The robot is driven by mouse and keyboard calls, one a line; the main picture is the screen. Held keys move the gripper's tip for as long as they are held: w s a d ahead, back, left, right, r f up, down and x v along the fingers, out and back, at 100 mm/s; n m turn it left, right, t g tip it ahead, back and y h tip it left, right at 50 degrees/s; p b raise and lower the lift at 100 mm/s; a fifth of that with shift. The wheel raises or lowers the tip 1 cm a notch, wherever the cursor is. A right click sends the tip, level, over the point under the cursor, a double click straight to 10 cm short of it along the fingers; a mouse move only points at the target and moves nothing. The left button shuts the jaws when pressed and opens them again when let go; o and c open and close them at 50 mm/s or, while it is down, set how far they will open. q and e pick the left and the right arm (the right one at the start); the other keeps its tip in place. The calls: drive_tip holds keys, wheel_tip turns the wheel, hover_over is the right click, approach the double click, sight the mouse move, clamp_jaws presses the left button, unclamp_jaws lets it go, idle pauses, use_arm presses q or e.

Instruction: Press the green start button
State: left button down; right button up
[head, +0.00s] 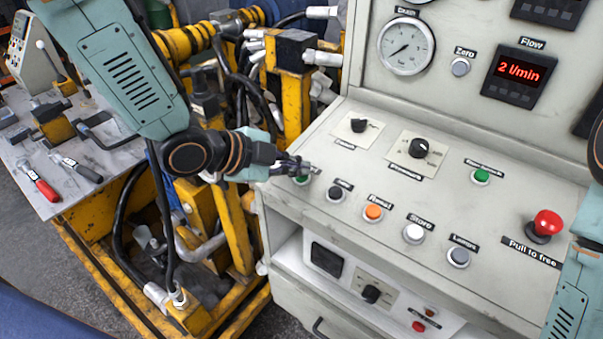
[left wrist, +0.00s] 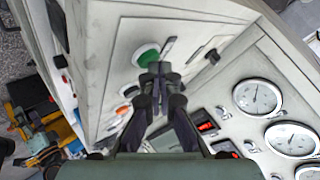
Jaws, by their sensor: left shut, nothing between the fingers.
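The green start button (head: 301,180) is at the left end of the front row on the sloped light-grey panel (head: 320,215). My left gripper (head: 305,167) is shut and empty, with its fingertips over this button and partly hiding it and its label. In the left wrist view the green button (left wrist: 148,56) shows just beyond the fingertips (left wrist: 160,70), slightly to their left. I cannot tell whether the tips touch it. My right gripper is not in view.
A black button (head: 335,193), an orange button (head: 373,212) and white and grey buttons continue the row. Another green button (head: 481,176) is farther back. A red mushroom button (head: 546,224) stands at the right. Yellow machinery (head: 293,110) with hoses is left of the panel.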

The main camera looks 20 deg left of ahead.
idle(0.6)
use_arm(q)
drive_tip(key=shift+s+a+r+p, duration=0.1)
drive_tip(key=shift+s+r+p, duration=0.05)
drive_tip(key=shift+r+p, duration=0.65)
drive_tip(key=r+p, duration=0.4)
drive_tip(key=shift+s+a+r, duration=0.1)
drive_tip(key=shift+s+r, duration=0.2)
drive_tip(key=shift+r, duration=0.1)
drive_tip(key=shift+s, duration=0.1)
idle(0.5)
